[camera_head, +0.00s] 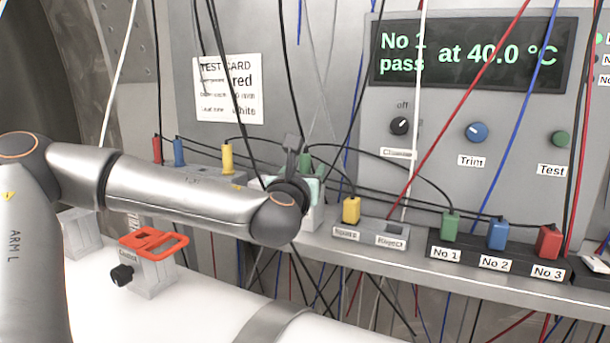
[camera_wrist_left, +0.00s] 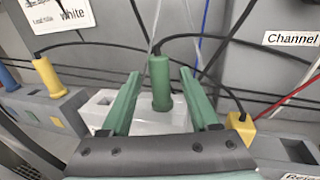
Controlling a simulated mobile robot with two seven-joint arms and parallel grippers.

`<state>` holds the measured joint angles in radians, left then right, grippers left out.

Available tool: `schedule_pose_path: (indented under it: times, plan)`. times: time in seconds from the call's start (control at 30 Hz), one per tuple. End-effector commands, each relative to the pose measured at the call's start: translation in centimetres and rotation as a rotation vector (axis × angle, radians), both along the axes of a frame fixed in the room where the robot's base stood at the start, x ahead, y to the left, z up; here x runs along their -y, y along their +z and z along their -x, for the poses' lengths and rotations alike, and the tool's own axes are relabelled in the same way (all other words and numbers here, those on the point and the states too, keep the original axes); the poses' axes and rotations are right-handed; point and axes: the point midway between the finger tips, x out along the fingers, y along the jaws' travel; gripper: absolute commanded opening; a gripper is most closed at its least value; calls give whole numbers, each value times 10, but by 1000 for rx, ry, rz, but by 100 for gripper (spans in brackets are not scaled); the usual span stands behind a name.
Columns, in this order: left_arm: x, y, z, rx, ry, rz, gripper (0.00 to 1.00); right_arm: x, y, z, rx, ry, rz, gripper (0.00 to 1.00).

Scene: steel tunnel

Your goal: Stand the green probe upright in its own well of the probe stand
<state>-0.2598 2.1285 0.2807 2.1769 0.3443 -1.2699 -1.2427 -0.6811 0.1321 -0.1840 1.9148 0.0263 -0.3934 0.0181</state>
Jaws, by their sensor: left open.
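The green probe (camera_wrist_left: 160,82) stands about upright in a pale block (camera_wrist_left: 100,110), its cable leaving the top. Its top also shows in the head view (camera_head: 306,161). My left gripper (camera_wrist_left: 158,85) is open, with one green finger on each side of the probe. Visible gaps separate fingers and handle. In the head view my left gripper (camera_head: 303,185) hides much of the block. The grey probe stand (camera_head: 200,173) is to the left, holding a red probe (camera_head: 157,149), a blue probe (camera_head: 179,152) and a yellow probe (camera_head: 227,158). My right gripper is out of view.
A yellow plug (camera_head: 351,210) sits just right of the block. Green (camera_head: 450,226), blue (camera_head: 496,235) and red (camera_head: 548,241) plugs sit in numbered sockets. Loose cables hang across the shelf. The display (camera_head: 465,52) reads "No 1 pass at 40.0 °C".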

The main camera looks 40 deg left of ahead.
Motion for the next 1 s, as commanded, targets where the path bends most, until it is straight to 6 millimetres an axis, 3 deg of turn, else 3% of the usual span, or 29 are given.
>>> schedule_pose_path:
  times: [0.27,0.83,1.0]
  plan:
    - [-2,0,-4,1,0,-1,62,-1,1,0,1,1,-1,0]
    - [-2,0,-4,1,0,-1,0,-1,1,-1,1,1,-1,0]
    - [-2,0,-4,1,0,-1,0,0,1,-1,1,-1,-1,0]
